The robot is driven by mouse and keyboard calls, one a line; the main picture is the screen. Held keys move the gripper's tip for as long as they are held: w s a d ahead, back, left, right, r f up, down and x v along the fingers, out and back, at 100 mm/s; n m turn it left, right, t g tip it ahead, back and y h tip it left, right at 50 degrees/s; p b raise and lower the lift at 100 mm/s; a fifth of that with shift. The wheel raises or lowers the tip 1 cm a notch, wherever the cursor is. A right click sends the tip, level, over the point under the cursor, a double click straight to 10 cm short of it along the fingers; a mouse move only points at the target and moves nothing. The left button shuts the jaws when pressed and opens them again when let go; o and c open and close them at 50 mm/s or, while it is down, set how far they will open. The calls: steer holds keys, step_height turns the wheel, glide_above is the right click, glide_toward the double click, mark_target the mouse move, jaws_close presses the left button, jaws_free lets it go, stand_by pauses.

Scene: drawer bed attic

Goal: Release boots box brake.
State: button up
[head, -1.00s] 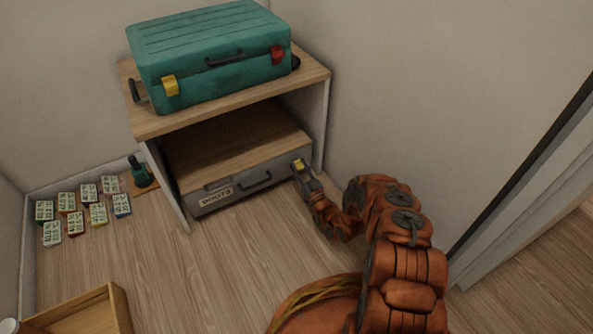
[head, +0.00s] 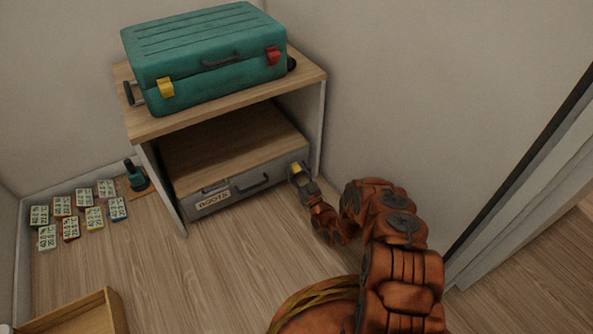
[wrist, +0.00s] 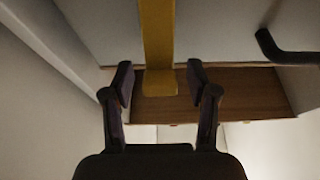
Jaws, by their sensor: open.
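The boots box (head: 242,194) is a grey drawer box with a wood top, labelled BOOTS (head: 213,200), low inside the wooden shelf unit. Its dark handle (head: 253,184) is on the front and also shows at the right in the wrist view (wrist: 285,50). A yellow lever (wrist: 158,45), which looks like the brake, is at the right end of the front. My gripper (wrist: 158,82) is open, with one finger on each side of the lever's end. Gaps show between the lever and both fingers. In the head view my gripper (head: 297,172) largely covers the lever.
A teal case (head: 205,60) with yellow and red latches sits on the shelf top (head: 160,125). The wall is close on the right of the unit. Several small labelled blocks (head: 77,212) and a dark green bottle-like object (head: 134,175) are on the left. A wooden tray (head: 85,315) is at front left.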

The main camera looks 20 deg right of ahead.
mark_target(297, 168)
steer(key=shift+r, duration=5)
steer(key=shift+c, duration=0.2)
